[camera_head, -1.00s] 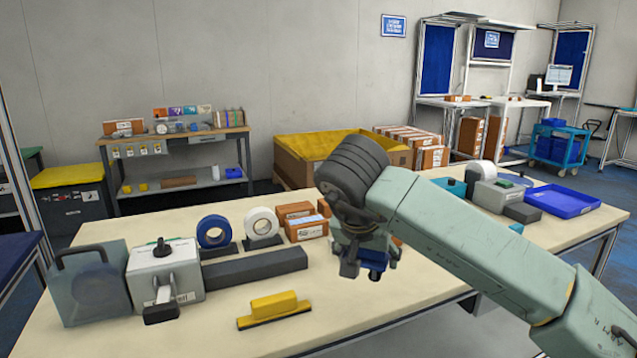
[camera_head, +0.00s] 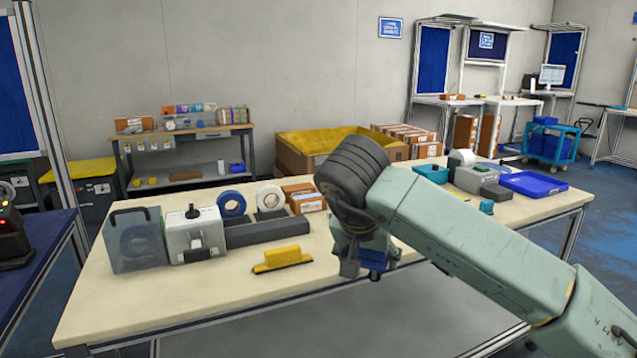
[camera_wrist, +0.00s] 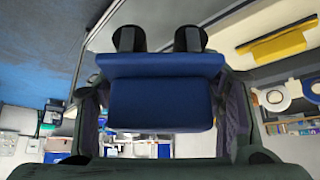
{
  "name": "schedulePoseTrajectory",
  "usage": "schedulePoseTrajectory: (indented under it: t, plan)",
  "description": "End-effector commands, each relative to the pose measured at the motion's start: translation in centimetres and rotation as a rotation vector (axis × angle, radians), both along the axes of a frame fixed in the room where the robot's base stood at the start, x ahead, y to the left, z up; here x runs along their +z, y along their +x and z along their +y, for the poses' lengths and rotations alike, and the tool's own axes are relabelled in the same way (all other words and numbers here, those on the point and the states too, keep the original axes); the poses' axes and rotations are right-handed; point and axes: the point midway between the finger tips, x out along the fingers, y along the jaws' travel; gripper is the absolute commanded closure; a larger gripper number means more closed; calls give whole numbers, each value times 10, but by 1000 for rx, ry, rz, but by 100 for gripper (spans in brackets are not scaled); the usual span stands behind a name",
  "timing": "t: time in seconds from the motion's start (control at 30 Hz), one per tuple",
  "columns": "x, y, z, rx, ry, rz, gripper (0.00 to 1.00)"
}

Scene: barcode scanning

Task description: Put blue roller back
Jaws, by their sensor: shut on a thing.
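My gripper (camera_head: 368,254) is shut on the blue roller (camera_head: 375,261), holding it in the air at the near edge of the long table (camera_head: 140,300). In the head view most of the roller is hidden behind my gripper.
On the table stand a yellow squeegee-like tool (camera_head: 282,258), a grey-white device (camera_head: 194,234), a translucent case (camera_head: 137,240), tape rolls (camera_head: 231,203), brown boxes (camera_head: 307,200) and a blue tray (camera_head: 534,184). The table's front left is clear. A blue-topped table (camera_head: 40,235) is at left.

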Motion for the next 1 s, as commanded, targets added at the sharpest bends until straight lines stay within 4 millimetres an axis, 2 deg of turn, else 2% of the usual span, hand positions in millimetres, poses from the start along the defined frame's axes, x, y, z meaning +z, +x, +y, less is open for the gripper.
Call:
schedulePoseTrajectory:
  t: [0.13,0.37,0.47,0.57,0.67,0.83,1.0]
  plan:
    - [0,0,0,0,0,-1,97]
    - [-49,31,-8,-23,20,-7,97]
    - [-78,46,-11,-33,26,-10,97]
    - [-117,63,-14,-38,30,-15,97]
    - [-168,79,-16,-36,29,-19,97]
    - [-267,97,-10,3,16,-26,97]
    - [-367,95,8,85,0,-24,97]
